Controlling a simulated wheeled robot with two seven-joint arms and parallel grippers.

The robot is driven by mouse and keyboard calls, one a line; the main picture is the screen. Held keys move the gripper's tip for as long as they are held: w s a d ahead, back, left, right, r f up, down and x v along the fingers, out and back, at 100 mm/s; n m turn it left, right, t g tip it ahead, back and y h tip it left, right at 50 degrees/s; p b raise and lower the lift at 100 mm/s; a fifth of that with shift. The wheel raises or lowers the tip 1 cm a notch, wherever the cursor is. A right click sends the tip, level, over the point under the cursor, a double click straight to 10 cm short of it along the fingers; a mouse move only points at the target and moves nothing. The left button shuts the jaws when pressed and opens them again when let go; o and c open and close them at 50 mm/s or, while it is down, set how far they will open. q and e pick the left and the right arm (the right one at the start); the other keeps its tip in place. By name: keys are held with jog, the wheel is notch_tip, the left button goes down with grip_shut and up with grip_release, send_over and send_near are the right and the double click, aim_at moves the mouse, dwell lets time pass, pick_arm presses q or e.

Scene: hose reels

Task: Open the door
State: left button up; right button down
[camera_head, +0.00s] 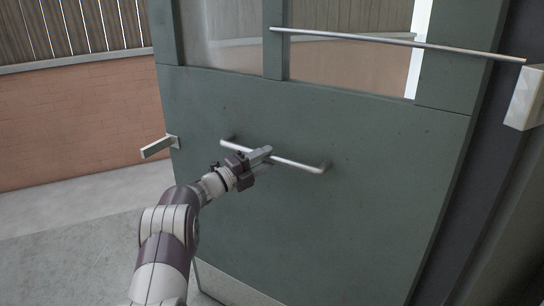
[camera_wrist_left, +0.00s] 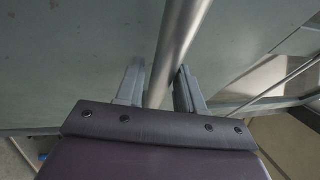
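The green-grey door (camera_head: 330,215) has windows in its upper part and stands open, with a wall and floor visible past its left edge. A straight metal bar handle (camera_head: 300,165) runs across the door below the windows. My left gripper (camera_head: 265,156) is at the middle of this bar. In the left wrist view the bar (camera_wrist_left: 178,40) passes between the two fingers of the left gripper (camera_wrist_left: 160,88), which are close on either side, so it looks shut on the bar. The door's surface also shows in the wrist view (camera_wrist_left: 70,60). My right gripper is not in view.
A lever handle (camera_head: 158,147) sticks out at the door's left edge. A thin rod (camera_head: 400,42) runs across the top to a white box (camera_head: 526,97) at the right. A brick wall (camera_head: 70,125) stands at the left, with bare grey floor (camera_head: 70,240) in front.

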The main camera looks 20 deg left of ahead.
pick_arm(q)
jog(key=v, duration=0.9)
jog(key=shift+s+a+f+b, duration=0.15)
jog(key=shift+s+a+b, duration=0.1)
jog(key=shift+s+b, duration=0.1)
jog(key=shift+w, duration=0.1)
